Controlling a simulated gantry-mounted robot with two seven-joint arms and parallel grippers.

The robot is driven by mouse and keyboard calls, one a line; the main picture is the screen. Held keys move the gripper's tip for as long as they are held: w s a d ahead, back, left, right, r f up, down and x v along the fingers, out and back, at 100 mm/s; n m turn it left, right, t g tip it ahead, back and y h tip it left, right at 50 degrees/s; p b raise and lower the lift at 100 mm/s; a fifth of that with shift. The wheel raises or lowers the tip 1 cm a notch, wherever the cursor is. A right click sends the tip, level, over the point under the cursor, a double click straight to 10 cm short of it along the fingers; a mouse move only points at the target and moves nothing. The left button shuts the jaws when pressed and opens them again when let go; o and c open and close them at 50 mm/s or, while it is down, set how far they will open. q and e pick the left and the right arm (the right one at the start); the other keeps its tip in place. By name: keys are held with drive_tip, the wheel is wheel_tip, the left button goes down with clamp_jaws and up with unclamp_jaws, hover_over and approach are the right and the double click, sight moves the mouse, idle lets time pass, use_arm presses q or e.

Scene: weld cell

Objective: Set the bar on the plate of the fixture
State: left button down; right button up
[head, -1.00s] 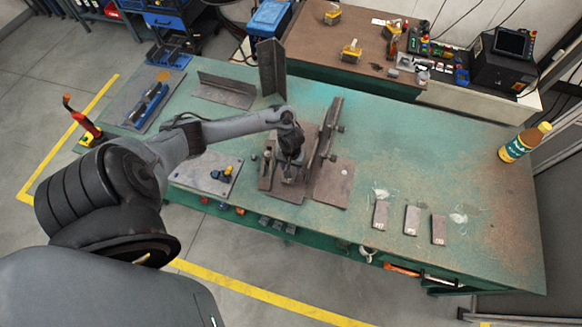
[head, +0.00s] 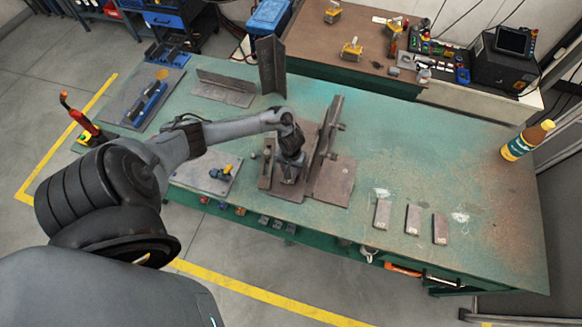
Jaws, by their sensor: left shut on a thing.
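The fixture stands at the middle of the green table, with a dark metal plate (head: 333,183) and a tall upright angle piece (head: 329,128). My left gripper (head: 289,178) points down over the left part of the fixture, left of the upright piece. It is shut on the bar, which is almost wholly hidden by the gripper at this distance. I cannot tell whether the bar touches the plate. Three similar small flat bars lie apart at the right front: one (head: 382,213), another (head: 413,218) and a third (head: 440,229). My right gripper is not in view.
Angle irons (head: 224,88) and a tall angle post (head: 270,66) stand behind. A bottle (head: 526,141) stands at the far right. The table's right half is mostly clear.

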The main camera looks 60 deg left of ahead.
use_arm(q)
drive_tip(key=shift+f, duration=0.4)
idle(0.5)
drive_tip(key=shift+c, duration=2)
unclamp_jaws()
drive_tip(key=shift+w, duration=0.1)
drive_tip(key=shift+o, duration=0.4)
wheel_tip(320, 180, up, 11)
drive_tip(key=p, duration=0.3)
drive_tip(key=shift+f, duration=0.1)
